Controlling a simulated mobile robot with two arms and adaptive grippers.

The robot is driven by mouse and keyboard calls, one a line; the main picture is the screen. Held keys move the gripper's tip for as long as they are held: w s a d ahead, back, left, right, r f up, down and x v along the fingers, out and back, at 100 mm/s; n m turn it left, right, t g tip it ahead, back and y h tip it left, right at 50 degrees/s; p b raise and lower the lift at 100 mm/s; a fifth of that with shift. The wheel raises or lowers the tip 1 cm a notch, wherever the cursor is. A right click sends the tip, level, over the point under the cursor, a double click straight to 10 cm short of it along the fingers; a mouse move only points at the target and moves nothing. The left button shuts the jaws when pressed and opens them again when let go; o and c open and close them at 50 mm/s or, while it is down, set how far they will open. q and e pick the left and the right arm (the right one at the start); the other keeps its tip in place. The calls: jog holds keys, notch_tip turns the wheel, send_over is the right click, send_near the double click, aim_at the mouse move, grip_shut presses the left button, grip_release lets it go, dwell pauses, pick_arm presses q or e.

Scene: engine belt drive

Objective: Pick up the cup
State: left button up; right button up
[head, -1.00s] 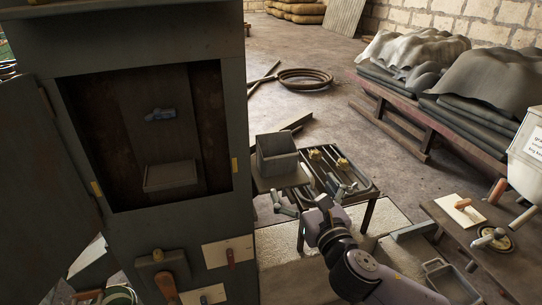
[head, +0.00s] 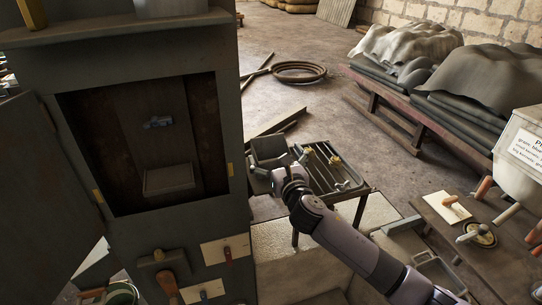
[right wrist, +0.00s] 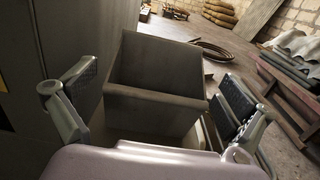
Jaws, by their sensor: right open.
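The cup appears to be the grey, square, open-topped vessel (head: 268,149) on the small low table, beside the tall cabinet. In the right wrist view the cup (right wrist: 155,95) stands upright, and its inside looks empty. My right gripper (head: 268,174) is at the near side of the cup and partly hides its lower part. In the right wrist view the open fingers of my right gripper (right wrist: 160,97) are on either side of the cup, with visible gaps. The cup's base is hidden. My left gripper is not in view.
The tall grey cabinet (head: 140,238) stands close on the left, with its door open. A tray (head: 335,170) with tools lies right of the cup on the low table. A workbench (head: 455,240) stands at the right. Open floor lies behind.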

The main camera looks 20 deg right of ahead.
jog(key=shift+w, duration=1.05)
jog(key=shift+s, duration=0.1)
jog(key=shift+c, duration=0.6)
jog(key=c, duration=1.1)
